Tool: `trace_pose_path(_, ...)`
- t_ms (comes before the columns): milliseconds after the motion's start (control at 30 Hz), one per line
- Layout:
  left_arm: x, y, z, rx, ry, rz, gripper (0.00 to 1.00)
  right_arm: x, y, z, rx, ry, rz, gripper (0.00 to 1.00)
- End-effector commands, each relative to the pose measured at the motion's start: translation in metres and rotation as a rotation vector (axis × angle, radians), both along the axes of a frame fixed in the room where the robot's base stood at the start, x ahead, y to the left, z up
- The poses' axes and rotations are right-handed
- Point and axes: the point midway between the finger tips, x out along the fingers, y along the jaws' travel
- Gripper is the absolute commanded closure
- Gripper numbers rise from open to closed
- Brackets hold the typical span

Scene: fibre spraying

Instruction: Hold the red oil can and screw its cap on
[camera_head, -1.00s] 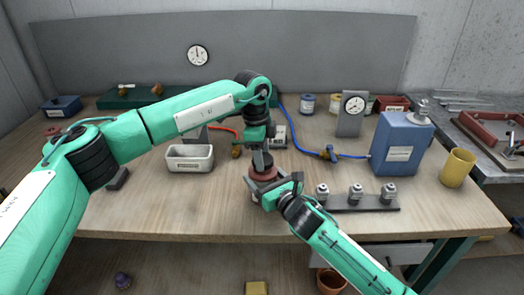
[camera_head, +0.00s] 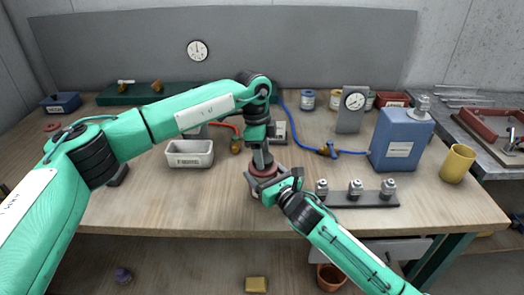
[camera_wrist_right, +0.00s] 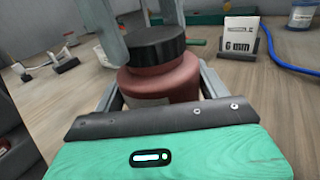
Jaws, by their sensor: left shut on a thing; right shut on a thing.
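The red oil can (camera_head: 264,174) stands near the front middle of the table, mostly hidden between my two grippers. In the right wrist view its rounded red shoulder (camera_wrist_right: 168,78) shows, with a wide black cap (camera_wrist_right: 155,46) on top of it. No gap shows between cap and can; the thread is hidden. My left gripper (camera_head: 263,160) points down from above and is shut on the cap; its grey fingers (camera_wrist_right: 108,30) rise beside the cap. My right gripper (camera_head: 264,187) comes from the front right and is shut around the can's body.
A white bin (camera_head: 189,161) stands to the left. A dark rack (camera_head: 358,200) with several small metal fittings lies close to the right of my right gripper. A blue canister (camera_head: 400,145) and a yellow cup (camera_head: 457,164) stand further right. The front left tabletop is clear.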

Motion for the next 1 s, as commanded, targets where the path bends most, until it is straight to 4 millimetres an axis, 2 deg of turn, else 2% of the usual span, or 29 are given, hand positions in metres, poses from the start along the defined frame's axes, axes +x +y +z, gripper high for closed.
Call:
trace_pose_path(33,-0.0001,0.0001,-0.0014,0.0,0.0,0.0,0.68,-0.0002,0.0001,-0.0007,-0.001,0.001,0.0,0.66)
trace_pose_path(67,0.0,0.0001,-0.0009,0.0,0.0,0.0,0.68,-0.0002,0.0001,-0.0007,-0.001,0.001,0.0,0.89)
trace_pose_path(267,0.0008,0.0001,-0.0006,0.002,-0.001,-0.109,0.68,-0.0002,0.0001,-0.0007,-0.001,0.001,0.0,0.89)
trace_pose_path(1000,0.0028,-0.0023,-0.0004,0.002,-0.002,-1.244,0.68,-0.0002,0.0,-0.001,-0.001,0.002,0.0,0.89)
